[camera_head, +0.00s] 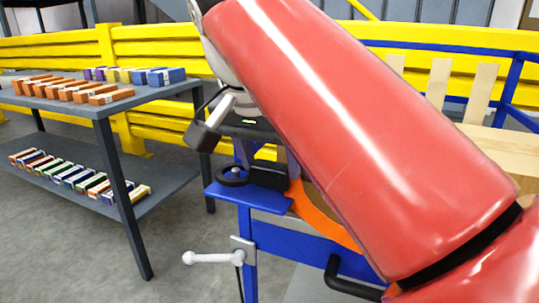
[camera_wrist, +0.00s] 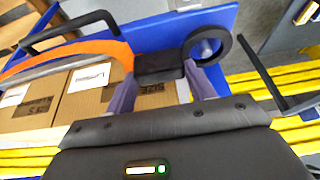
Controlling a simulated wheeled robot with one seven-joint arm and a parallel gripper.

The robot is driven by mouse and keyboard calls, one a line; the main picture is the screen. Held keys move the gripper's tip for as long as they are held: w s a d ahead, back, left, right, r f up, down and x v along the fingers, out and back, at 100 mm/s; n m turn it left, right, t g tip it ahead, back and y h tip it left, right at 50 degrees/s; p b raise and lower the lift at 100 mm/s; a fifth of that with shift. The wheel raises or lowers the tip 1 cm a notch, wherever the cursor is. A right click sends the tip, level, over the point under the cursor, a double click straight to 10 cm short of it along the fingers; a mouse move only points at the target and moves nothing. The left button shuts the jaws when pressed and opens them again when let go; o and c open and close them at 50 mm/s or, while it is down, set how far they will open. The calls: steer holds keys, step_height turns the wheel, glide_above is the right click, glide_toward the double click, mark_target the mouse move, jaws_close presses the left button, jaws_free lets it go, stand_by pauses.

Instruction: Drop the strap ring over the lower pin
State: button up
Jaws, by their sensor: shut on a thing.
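My gripper (camera_wrist: 161,90) points down and is shut on the black block (camera_wrist: 160,67) at the end of an orange strap (camera_wrist: 75,48). The black strap ring (camera_wrist: 222,42) sticks out from that block. In the head view the ring (camera_head: 232,181) is level at the blue plate (camera_head: 262,199), with a small pale tip (camera_head: 235,170) showing in its opening, perhaps the lower pin. A grey-blue round shape also shows inside the ring in the wrist view. I cannot tell whether the ring rests on the plate. My gripper (camera_head: 268,163) is partly hidden by my red arm.
Cardboard boxes (camera_wrist: 95,95) lie beside the strap. A white ball-ended handle (camera_head: 207,258) sticks out left below the plate. A dark bar (camera_wrist: 262,70) stands right of the ring. A grey shelf (camera_head: 100,108) with small cartons is at left; yellow railings (camera_head: 155,55) are behind.

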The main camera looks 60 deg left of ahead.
steer(key=shift+f+b, duration=0.35)
steer(key=shift+f, duration=0.25)
steer(key=o, duration=1.1)
steer(key=p+v, duration=0.5)
steer(key=v, duration=0.3)
steer(key=shift+f, duration=0.1)
